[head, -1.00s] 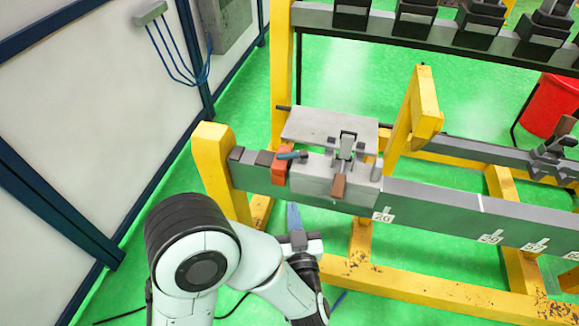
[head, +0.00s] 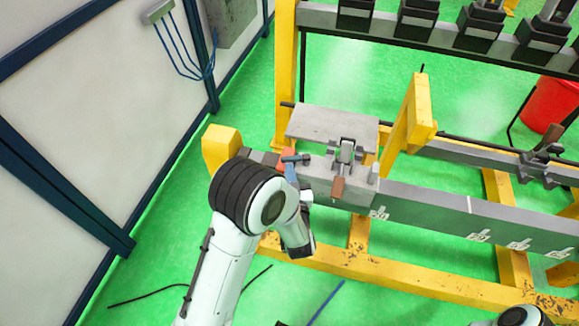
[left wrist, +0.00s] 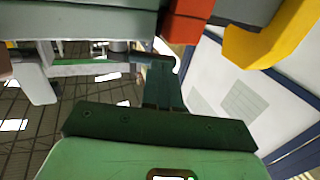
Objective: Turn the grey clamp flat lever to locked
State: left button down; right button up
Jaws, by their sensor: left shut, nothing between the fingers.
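The grey clamp (head: 318,180) sits on the long grey beam, with an upright toggle and a brown handle (head: 338,188) at its front. A short dark lever (head: 298,158) sticks out at the clamp's left, by the orange block (head: 286,154). My left gripper (head: 290,172) is shut and empty, its bluish fingers pointing up at this lever. In the left wrist view the shut fingers (left wrist: 160,82) end at a thin dark bar (left wrist: 150,57), close to the orange block (left wrist: 188,20). I cannot tell whether they touch. My right gripper is out of view.
The grey beam (head: 430,207) runs right on a yellow frame (head: 417,110). A flat grey plate (head: 330,125) lies behind the clamp. A red bin (head: 548,102) stands far right. White panels (head: 80,100) stand at left.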

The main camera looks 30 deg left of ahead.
aim_at(283, 162)
pick_arm(q)
jog(key=shift+w+a, duration=0.3)
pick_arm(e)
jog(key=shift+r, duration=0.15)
pick_arm(q)
jog(key=a+b, duration=0.1)
jog(key=w+a+b, duration=0.1)
jog(key=b, duration=0.1)
jog(key=shift+a+f, duration=0.1)
jog(key=shift+a, duration=0.1)
jog(key=shift+w, duration=0.15)
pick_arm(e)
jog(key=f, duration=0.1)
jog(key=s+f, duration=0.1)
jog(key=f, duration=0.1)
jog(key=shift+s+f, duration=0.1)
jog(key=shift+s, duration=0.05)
